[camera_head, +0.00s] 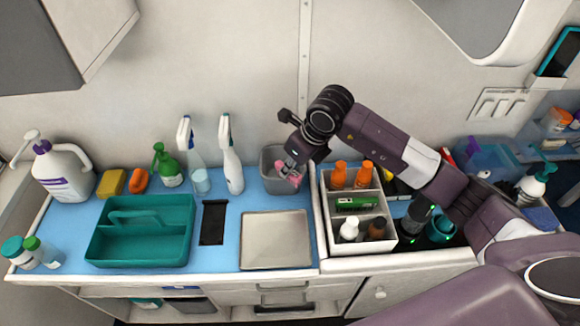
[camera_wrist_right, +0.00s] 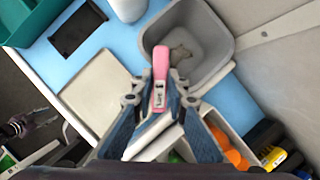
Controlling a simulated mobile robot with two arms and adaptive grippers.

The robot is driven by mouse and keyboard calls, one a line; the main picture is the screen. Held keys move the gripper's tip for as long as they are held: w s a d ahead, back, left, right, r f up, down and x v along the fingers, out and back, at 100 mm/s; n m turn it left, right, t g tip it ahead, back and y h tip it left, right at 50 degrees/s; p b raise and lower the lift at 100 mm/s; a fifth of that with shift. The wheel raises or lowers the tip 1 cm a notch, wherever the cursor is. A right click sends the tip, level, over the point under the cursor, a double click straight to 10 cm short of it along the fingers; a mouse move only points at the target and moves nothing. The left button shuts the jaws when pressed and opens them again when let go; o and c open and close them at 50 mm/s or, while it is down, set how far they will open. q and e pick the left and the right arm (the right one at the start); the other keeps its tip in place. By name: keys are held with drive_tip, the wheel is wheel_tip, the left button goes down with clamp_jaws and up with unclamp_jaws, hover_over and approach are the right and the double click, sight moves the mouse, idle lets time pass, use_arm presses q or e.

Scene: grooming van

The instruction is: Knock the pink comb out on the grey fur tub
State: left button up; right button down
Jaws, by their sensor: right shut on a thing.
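The pink comb (camera_wrist_right: 161,62) is held between the fingers of my right gripper (camera_head: 291,168), which is shut on it. A greyish clump lies inside the tub. My right gripper (camera_wrist_right: 160,97) hides part of the comb. What looks like my left gripper (camera_wrist_right: 17,128) shows small at the wrist view's left edge, its jaws unclear.
A white divided box (camera_head: 362,247) with several bottles stands right of the tub. A white spray bottle (camera_head: 232,170) stands close to its left. A beige tray (camera_head: 276,240) lies in front. A teal caddy (camera_head: 140,245) and black mat (camera_head: 213,222) are farther left.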

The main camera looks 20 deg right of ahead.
drive_tip(key=shift+f+b, duration=0.25)
drive_tip(key=shift+b, duration=0.15)
idle(1.1)
drive_tip(key=shift+r+p, duration=1.5)
drive_tip(key=shift+r, duration=1.55)
